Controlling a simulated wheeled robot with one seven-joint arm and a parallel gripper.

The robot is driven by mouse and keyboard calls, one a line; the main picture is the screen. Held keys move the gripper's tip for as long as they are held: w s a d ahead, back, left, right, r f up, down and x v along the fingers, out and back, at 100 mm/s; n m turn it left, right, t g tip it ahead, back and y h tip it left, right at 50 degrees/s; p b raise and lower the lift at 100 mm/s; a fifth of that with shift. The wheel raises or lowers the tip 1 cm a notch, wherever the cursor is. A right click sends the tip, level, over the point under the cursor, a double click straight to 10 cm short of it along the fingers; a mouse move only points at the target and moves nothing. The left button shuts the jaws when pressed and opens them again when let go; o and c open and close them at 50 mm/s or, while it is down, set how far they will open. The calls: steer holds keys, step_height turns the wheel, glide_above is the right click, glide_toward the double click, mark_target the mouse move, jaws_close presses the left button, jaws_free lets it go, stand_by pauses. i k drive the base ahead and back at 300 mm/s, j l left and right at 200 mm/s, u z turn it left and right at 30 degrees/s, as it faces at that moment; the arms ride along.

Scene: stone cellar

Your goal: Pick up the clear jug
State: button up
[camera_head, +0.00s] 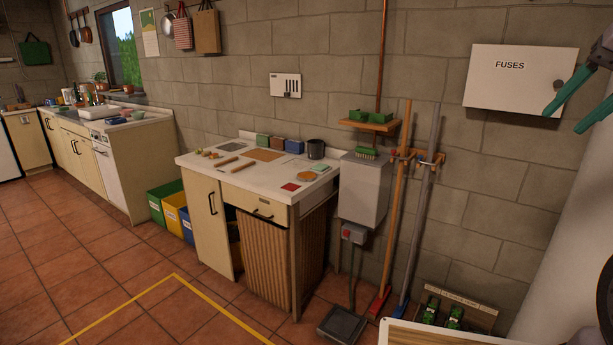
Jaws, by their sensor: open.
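I cannot make out a clear jug for certain in the head view. Several small items stand on the far counter (140,124) by the window, too small to tell apart. A dark pot or mug (316,149) stands at the back of the nearer worktop (215,176), and it does not look clear. My gripper (565,121) is at the upper right edge, with its two teal fingers apart and nothing between them. It is in front of the wall near the fuse box, far from both counters in the picture.
Coloured bins (158,202) stand between the counters. A white fuse box (520,80) hangs on the wall. The tiled floor at left is clear, with yellow tape (215,303).

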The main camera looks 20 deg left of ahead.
mark_target(78, 98)
steer(key=i+j+u, duration=0.15)
steer(key=j+u, duration=0.25)
steer(key=i+j+u, duration=0.2)
steer(key=j+u, duration=0.2)
steer(key=i+j+u, duration=0.2)
steer(key=u, duration=0.2)
steer(key=i+j+u, duration=0.15)
steer(key=i+u, duration=0.2)
steer(key=i+j+u, duration=0.4)
steer(key=i, duration=0.3)
steer(key=i+u, duration=0.4)
steer(key=i, duration=0.25)
steer(key=i+z, duration=0.2)
steer(key=i, duration=1.9)
steer(key=i+u, duration=0.35)
steer(key=i, duration=1.75)
steer(key=i+z, duration=0.1)
steer(key=i, duration=4)
steer(key=i+z, duration=0.25)
steer(key=i, duration=0.35)
steer(key=i+j+z, duration=0.3)
steer(key=i, duration=0.25)
steer(key=i+z, duration=0.4)
steer(key=i+j+z, duration=0.1)
steer(key=z, duration=0.3)
steer(key=i+j+z, duration=0.25)
steer(key=z, duration=0.15)
steer(key=i+j+z, duration=0.4)
steer(key=k+l, duration=0.05)
steer(key=l, duration=0.05)
